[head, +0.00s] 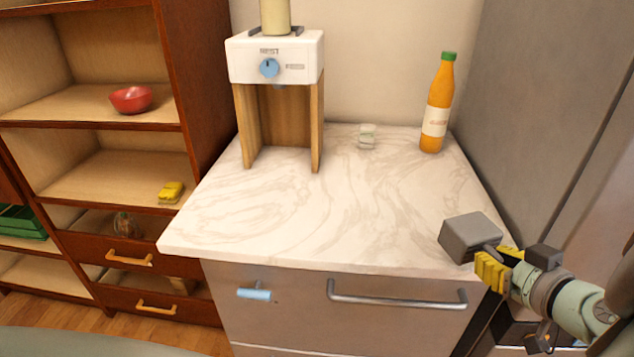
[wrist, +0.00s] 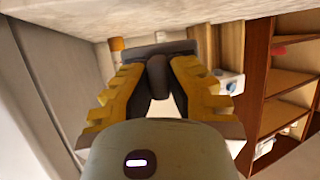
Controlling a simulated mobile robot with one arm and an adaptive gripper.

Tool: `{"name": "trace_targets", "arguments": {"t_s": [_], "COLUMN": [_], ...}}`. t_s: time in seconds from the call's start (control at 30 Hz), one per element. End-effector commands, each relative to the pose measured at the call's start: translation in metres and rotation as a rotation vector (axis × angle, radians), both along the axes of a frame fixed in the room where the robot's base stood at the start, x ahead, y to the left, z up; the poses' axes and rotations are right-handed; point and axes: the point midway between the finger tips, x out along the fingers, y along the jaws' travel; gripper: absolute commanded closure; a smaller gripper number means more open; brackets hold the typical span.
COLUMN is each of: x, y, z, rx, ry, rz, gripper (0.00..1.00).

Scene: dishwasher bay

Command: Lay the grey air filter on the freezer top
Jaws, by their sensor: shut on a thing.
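The grey air filter (head: 468,236) is a dark grey block with a short stem. My gripper (head: 494,268), with yellow fingers, is shut on the stem at the lower right of the head view. In the wrist view my gripper (wrist: 156,82) holds the stem between its fingers, and the filter (wrist: 160,50) shows just beyond them. The freezer top (head: 330,215) is a pale marbled slab. The filter appears over its right front corner; I cannot tell how far above it.
A white dispenser (head: 277,58) on wooden legs stands at the back left of the top. A small clear object (head: 367,137) and an orange bottle (head: 436,105) stand at the back. The middle and front are bare. A tall grey cabinet (head: 540,110) borders the right.

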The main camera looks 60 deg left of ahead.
Motion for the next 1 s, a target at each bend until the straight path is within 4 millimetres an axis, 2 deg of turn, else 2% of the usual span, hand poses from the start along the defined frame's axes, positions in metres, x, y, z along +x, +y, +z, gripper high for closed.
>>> {"name": "trace_targets", "arguments": {"t_s": [0.7,0.83,1.0], "x": [0.022,0.027,0.028], "y": [0.122,0.135,0.143], "z": [-0.008,-0.01,-0.013], "rx": [-0.002,0.0,-0.002], "ry": [0.003,0.001,0.001], "rz": [0.012,0.007,0.006], "gripper": [1.0,1.0,1.0]}}
